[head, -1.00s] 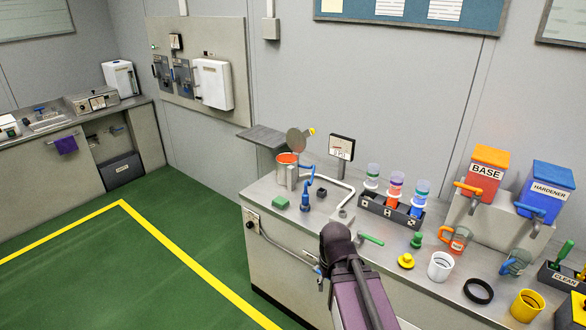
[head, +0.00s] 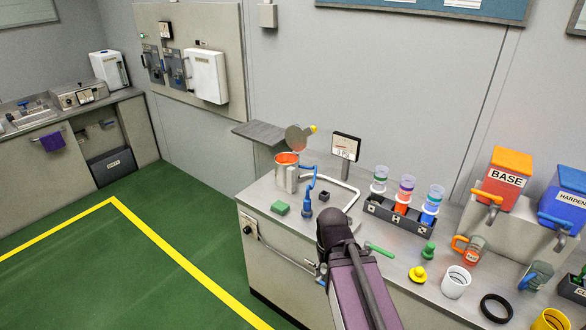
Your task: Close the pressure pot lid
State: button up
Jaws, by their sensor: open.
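The pressure pot (head: 280,180) is a metal cylinder with an orange-red rim or content at its top, on the back left of the steel bench. Its round grey lid (head: 297,138) stands raised and tilted above and behind the pot's mouth, so the pot is open. A yellow knob (head: 313,129) sits at the lid's upper right. My dark and purple arm reaches in from the bottom, to the front right of the pot. My gripper cannot be made out in the head view.
A blue-handled fitting (head: 308,208), a green block (head: 280,208) and a bent pipe (head: 352,190) are near the pot. A gauge sign (head: 345,147) stands behind. A rack of cups (head: 394,216) is to the right. The green floor (head: 150,260) at left is clear.

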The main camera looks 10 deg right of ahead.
aim_at(295, 137)
jog(key=i, duration=0.1)
jog(key=u, duration=0.05)
jog(key=k, duration=0.65)
jog(key=u, duration=0.5)
jog(key=i, duration=1.05)
jog(key=u, duration=0.55)
jog(key=i, duration=0.8)
jog(key=z, duration=0.4)
jog(key=i, duration=1.1)
jog(key=z, duration=0.5)
